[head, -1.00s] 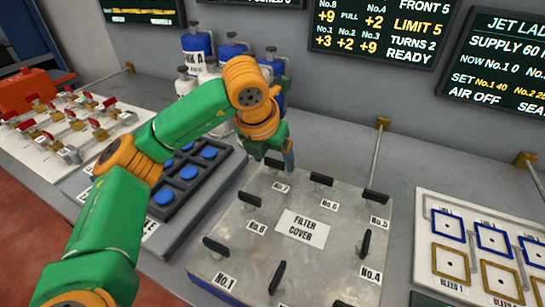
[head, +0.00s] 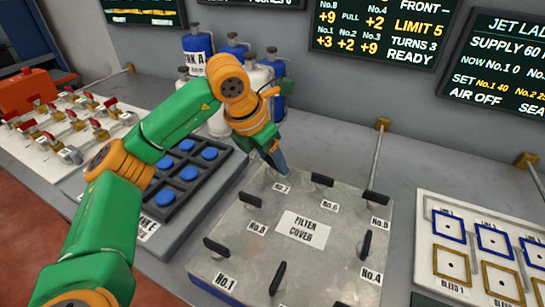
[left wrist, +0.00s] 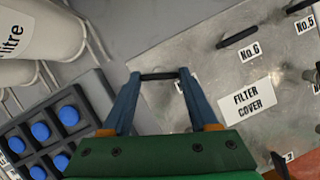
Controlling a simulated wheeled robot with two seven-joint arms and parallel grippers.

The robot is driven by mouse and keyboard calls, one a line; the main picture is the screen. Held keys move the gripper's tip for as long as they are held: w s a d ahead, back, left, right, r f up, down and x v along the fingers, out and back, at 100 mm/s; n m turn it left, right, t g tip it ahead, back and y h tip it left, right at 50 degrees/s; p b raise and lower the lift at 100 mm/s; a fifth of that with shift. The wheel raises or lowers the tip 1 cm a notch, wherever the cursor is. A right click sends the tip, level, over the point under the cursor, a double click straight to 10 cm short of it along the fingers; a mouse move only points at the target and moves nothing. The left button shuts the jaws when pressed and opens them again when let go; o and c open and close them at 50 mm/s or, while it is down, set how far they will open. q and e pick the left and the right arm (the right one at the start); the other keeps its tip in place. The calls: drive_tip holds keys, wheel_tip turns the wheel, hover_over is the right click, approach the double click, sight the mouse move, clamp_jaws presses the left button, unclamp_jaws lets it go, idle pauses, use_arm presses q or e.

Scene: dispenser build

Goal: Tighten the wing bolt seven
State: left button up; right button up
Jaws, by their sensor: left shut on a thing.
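The filter cover (head: 325,262) is a flat grey plate with several black wing bolts, each beside a numbered label. The No.7 label (head: 281,187) is at its far left corner. My left gripper (head: 281,168) reaches down there from above and hides wing bolt seven in the head view. In the left wrist view, wing bolt seven (left wrist: 159,76) is a dark bar held end to end between the two blue fingertips, so the left gripper is shut on it. Its label is partly hidden by the bar and fingers. My right gripper is not in view.
Wing bolt six (head: 322,180) stands to the right and wing bolt eight (head: 249,200) nearer. A button box (head: 195,184) with blue buttons lies left of the cover. Bottles (head: 262,75) stand behind. The wall screen (head: 380,32) reads TURNS 3 and READY.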

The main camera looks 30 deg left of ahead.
use_arm(q)
drive_tip(key=m+p, duration=0.1)
drive_tip(key=m+h, duration=0.1)
drive_tip(key=m, duration=0.1)
drive_tip(key=shift+w+a+r+m+g+p, duration=0.1)
drive_tip(key=shift+r+m+g+p, duration=0.1)
drive_tip(key=shift+m+g+p, duration=0.15)
drive_tip(key=m+g+h+p, duration=0.1)
drive_tip(key=m+p, duration=0.1)
drive_tip(key=m, duration=0.1)
drive_tip(key=shift+w+a+m+p, duration=0.1)
drive_tip(key=shift+m+p, duration=0.15)
drive_tip(key=shift+p, duration=0.05)
drive_tip(key=m+g+h+p, duration=0.1)
drive_tip(key=m+p, duration=0.1)
drive_tip(key=m, duration=0.1)
drive_tip(key=shift+w, duration=0.1)
drive_tip(key=shift+w+f+m+g+p, duration=0.15)
drive_tip(key=shift+m+g+p, duration=0.4)
drive_tip(key=shift+m+p, duration=0.75)
drive_tip(key=shift+m+b, duration=0.3)
drive_tip(key=shift+m, duration=0.2)
drive_tip(key=o, duration=1.4)
drive_tip(key=shift+a, duration=0.1)
